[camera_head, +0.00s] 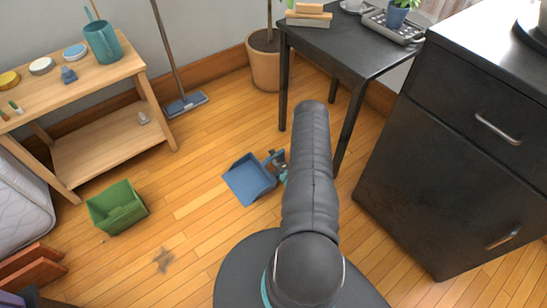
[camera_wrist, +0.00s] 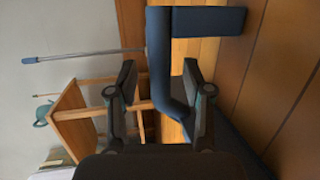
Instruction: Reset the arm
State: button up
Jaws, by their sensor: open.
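My arm reaches forward over the floor in the head view and hides part of the gripper. My gripper (camera_head: 277,164) is low, beside the right edge of a blue dustpan (camera_head: 246,181) on the wooden floor. In the wrist view my gripper (camera_wrist: 160,72) has its two dark fingers spread apart. The blue dustpan (camera_wrist: 208,21) shows there close ahead, with a bent blue part running between the fingers in the picture. I cannot tell whether the fingers touch it.
A black table (camera_head: 345,57) and black cabinet (camera_head: 455,150) stand to the right. A wooden shelf (camera_head: 108,140) and green bin (camera_head: 117,208) are to the left. A mop (camera_head: 186,103) leans near a plant pot (camera_head: 264,62). Floor between bin and dustpan is mostly clear.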

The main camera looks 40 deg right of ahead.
jog(key=v, duration=0.6)
jog(key=shift+s, duration=0.3)
jog(key=shift+r, duration=0.1)
